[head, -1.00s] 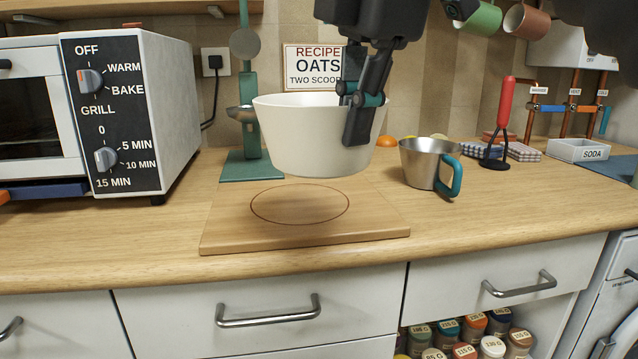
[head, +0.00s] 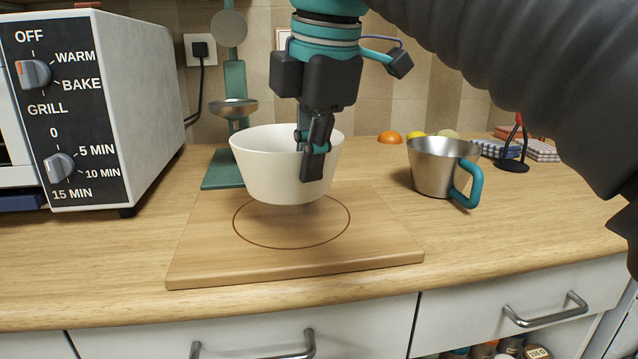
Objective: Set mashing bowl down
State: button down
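The mashing bowl (head: 265,170) is cream white and upright in the head view. My gripper (head: 314,160) is shut on its right-hand wall, with one finger showing on the outside and the other hidden behind the rim. The bowl hangs a little above the wooden board (head: 385,250), over the back part of the dark ring (head: 290,247) marked on it. A soft shadow lies on the board below the bowl. The bowl's inside bottom is hidden.
A steel jug with a teal handle (head: 437,165) stands right of the board. A toaster oven (head: 120,100) stands at left. A teal scale (head: 222,170) stands behind the bowl. The board's front half is clear. My arm covers the upper right.

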jog(key=shift+s+x, duration=0.2)
jog(key=shift+x, duration=0.75)
jog(key=shift+s+x, duration=0.2)
jog(key=shift+x, duration=0.75)
jog(key=shift+s+d+f, duration=0.1)
jog(key=shift+d, duration=0.1)
jog(key=shift+f+b, duration=0.15)
jog(key=shift+b, duration=0.2)
jog(key=c, duration=1.3)
grip_release()
jog(key=shift+p+v, duration=0.35)
jog(key=shift+v, duration=3.55)
